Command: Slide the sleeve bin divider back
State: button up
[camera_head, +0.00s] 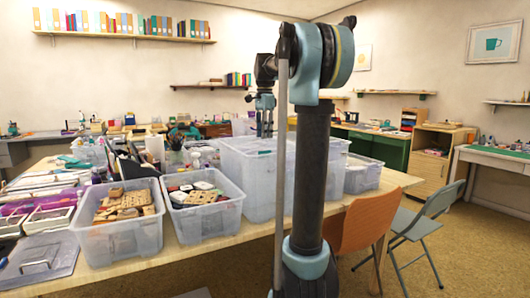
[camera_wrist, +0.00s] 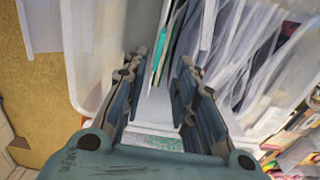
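A large translucent bin (camera_head: 245,195) stands on the wooden table in the head view, partly hidden behind my arm. My gripper (camera_head: 264,128) hangs above it, pointing down. In the wrist view my gripper (camera_wrist: 157,95) is open, its two fingers apart. It reaches down over the bin, whose pale wall (camera_wrist: 84,55) shows at the left. Clear, wrinkled sleeves (camera_wrist: 240,50) stand on edge at the right. A thin teal edge (camera_wrist: 160,50) and a pale surface show between the fingers. I cannot tell which of these upright sheets is the divider.
Two open bins, one of wooden stamps (camera_head: 125,240) and one of mixed blocks (camera_head: 205,215), stand left of the large bin. A smaller bin (camera_head: 362,175) stands to its right. An orange chair (camera_head: 362,222) and a folding chair (camera_head: 425,225) stand by the table.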

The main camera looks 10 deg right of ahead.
notch_tip(320, 180, down, 8)
jog(key=shift+r, duration=0.1)
jog(key=shift+c, duration=0.3)
